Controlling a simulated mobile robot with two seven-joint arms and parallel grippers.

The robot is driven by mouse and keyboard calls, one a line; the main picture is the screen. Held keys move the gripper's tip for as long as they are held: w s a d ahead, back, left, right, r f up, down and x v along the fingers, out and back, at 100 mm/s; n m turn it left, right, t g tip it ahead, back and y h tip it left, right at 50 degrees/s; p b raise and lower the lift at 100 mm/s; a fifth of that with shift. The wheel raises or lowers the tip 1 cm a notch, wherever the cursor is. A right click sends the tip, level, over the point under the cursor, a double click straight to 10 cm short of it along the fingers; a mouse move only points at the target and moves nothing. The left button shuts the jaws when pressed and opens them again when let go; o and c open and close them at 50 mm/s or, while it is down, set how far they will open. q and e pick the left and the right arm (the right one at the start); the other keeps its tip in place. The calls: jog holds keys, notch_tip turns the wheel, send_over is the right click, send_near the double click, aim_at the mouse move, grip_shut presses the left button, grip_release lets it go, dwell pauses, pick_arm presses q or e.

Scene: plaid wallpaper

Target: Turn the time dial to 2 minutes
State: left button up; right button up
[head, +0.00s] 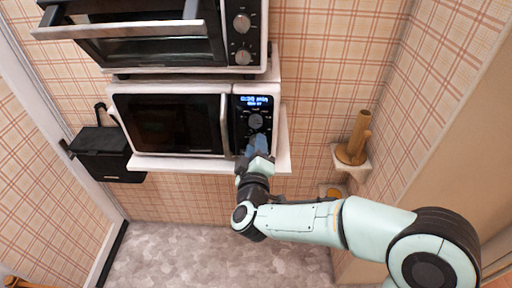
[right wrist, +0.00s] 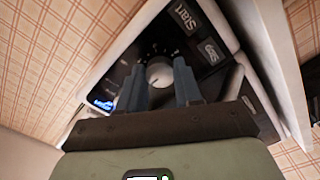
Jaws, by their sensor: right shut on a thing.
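The microwave (head: 172,124) stands on a white shelf, door shut. Its control panel has a lit blue display (head: 257,100), also seen in the right wrist view (right wrist: 103,103). A round dial (head: 255,121) shows just below the display. My right gripper (head: 257,145) is at the lower part of the panel. In the right wrist view its two blue-grey fingers stand on either side of a pale round dial (right wrist: 158,73) with tick marks around it, and it is shut on this dial. The setting is too small to read. My left gripper is not in view.
Start (right wrist: 183,17) and Stop (right wrist: 211,51) buttons are beside the gripped dial. A toaster oven (head: 150,38) with knobs is above the microwave. A black box (head: 104,150) hangs at left; a wooden object (head: 358,138) stands on a small shelf at right.

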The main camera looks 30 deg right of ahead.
pick_arm(q)
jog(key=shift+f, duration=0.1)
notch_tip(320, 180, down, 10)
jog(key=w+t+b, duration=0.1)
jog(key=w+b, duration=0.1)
jog(key=b, duration=0.9)
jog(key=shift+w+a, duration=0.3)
pick_arm(e)
jog(key=shift+w+a+m, duration=0.1)
jog(key=shift+m, duration=5.9)
jog(key=shift+a+m, duration=0.1)
jog(key=shift+m, duration=5.9)
jog(key=o, duration=1)
jog(key=shift+o, duration=0.2)
